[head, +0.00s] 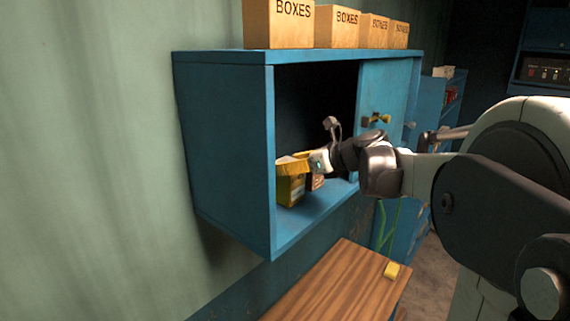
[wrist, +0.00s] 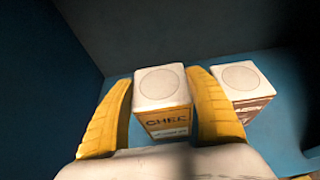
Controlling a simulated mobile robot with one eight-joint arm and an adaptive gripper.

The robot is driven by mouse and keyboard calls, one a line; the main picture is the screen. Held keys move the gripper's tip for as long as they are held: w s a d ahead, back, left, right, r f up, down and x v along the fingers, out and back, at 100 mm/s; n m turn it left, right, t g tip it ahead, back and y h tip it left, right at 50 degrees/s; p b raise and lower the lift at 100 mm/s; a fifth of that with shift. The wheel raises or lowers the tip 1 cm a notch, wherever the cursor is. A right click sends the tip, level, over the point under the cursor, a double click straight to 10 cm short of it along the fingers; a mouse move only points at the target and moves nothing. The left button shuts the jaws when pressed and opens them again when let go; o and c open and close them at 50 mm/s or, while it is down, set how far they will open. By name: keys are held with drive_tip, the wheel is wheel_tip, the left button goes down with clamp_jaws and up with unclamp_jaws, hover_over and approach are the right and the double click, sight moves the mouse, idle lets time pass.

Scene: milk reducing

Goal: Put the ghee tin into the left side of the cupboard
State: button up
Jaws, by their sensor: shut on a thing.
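The ghee tin (wrist: 164,119), yellow with a pale top and a label, is between the two yellow fingers of my gripper (wrist: 163,92) in the wrist view. The gripper is shut on its sides. In the head view, my gripper (head: 297,166) reaches inside the open left side of the blue cupboard (head: 234,150), and the ghee tin (head: 289,191) is low, at or close to the cupboard floor. Whether it touches the floor is hard to tell. The left wall partly hides the tin's surroundings.
A second tin with a brown label (wrist: 244,101) stands just right of the ghee tin; it also shows in the head view (head: 317,182). A blue door panel (head: 386,90) covers the cupboard's right side. Boxes (head: 278,25) stand on top. A wooden table (head: 340,285) is below.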

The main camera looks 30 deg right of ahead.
drive_tip(key=shift+a+f, duration=0.1)
drive_tip(key=o, duration=1.4)
drive_tip(key=shift+r, duration=0.2)
drive_tip(key=b+v, duration=0.2)
drive_tip(key=v, duration=1)
